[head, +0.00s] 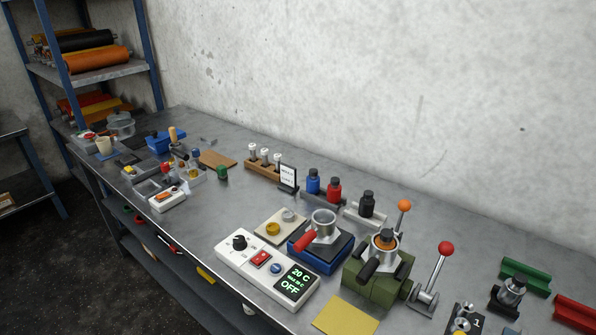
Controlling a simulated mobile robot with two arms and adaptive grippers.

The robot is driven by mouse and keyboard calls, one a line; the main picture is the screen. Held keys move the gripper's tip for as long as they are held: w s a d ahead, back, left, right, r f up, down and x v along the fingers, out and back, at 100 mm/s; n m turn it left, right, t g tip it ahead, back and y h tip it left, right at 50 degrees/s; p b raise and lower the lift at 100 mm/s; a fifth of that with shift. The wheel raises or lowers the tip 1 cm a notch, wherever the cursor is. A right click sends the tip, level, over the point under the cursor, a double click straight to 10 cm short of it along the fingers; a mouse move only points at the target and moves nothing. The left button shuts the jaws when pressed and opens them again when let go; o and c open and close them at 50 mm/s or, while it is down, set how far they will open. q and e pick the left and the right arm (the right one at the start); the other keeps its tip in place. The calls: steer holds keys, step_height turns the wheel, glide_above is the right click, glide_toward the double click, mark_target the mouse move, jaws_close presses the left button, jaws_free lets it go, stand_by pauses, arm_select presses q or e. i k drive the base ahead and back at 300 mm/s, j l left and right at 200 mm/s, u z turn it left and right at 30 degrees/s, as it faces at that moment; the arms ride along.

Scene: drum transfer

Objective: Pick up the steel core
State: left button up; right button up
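Another steel part with an orange inside (384,241) sits on top of a green block (378,284). A steel cup (324,221) with a red handle stands on a blue base. Neither of my grippers is in view.
The grey bench (232,208) runs along a wall. A red-knobbed lever (446,248) stands left of the steel piece. Green (526,275) and red (576,312) rails lie near it. A white control box (267,268) reads OFF. A yellow sheet (346,316) lies at the front.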

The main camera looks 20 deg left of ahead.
mark_target(278, 158)
steer(key=i+j, duration=0.1)
steer(key=j, duration=0.25)
steer(key=i+j+u, duration=0.15)
steer(key=j, duration=0.6)
steer(key=i+j+u, duration=0.1)
steer(key=j, duration=0.2)
steer(key=i+j, duration=0.05)
